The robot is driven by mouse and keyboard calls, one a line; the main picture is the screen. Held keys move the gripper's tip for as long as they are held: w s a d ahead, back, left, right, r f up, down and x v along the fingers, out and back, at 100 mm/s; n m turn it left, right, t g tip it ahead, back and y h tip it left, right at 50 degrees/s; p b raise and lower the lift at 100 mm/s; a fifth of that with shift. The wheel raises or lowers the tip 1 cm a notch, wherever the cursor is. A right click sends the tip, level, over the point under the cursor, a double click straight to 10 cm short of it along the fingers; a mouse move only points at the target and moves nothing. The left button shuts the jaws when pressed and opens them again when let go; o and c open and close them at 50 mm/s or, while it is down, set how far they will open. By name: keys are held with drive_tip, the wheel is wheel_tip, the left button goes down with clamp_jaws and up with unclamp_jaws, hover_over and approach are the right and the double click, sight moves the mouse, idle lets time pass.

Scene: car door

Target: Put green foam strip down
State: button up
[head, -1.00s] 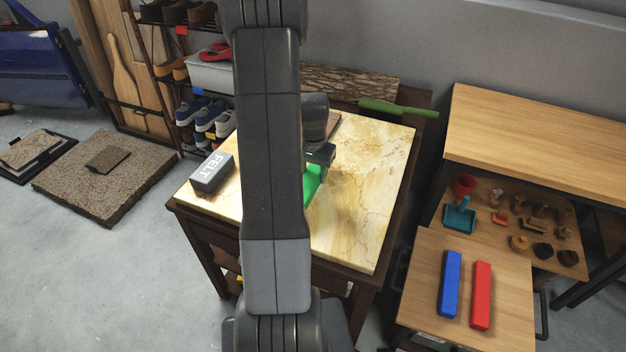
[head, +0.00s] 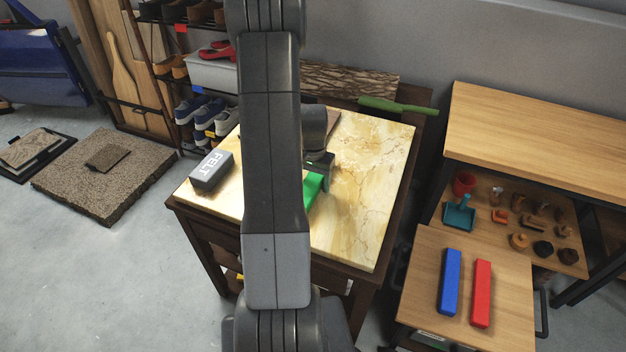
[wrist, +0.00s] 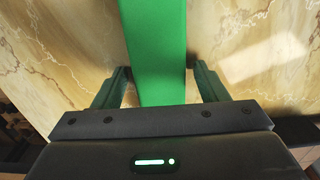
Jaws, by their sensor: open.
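The green foam strip (head: 314,189) lies on the marble-topped table, partly hidden behind my arm in the head view. In the wrist view the strip (wrist: 155,45) runs straight away between the fingers of my gripper (wrist: 160,88). In the head view my gripper (head: 322,172) is low over the table at the strip, mostly covered by my arm.
The marble tabletop (head: 375,165) is clear on its right side. A grey felt block (head: 211,171) sits at its left edge. A green tool (head: 397,106) lies behind. A wooden board at the right holds a blue bar (head: 450,282) and a red bar (head: 481,292).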

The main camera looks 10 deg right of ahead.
sight(313, 180)
drive_tip(key=shift+r, duration=0.1)
wheel_tip(313, 180, up, 12)
drive_tip(key=shift+p, duration=0.35)
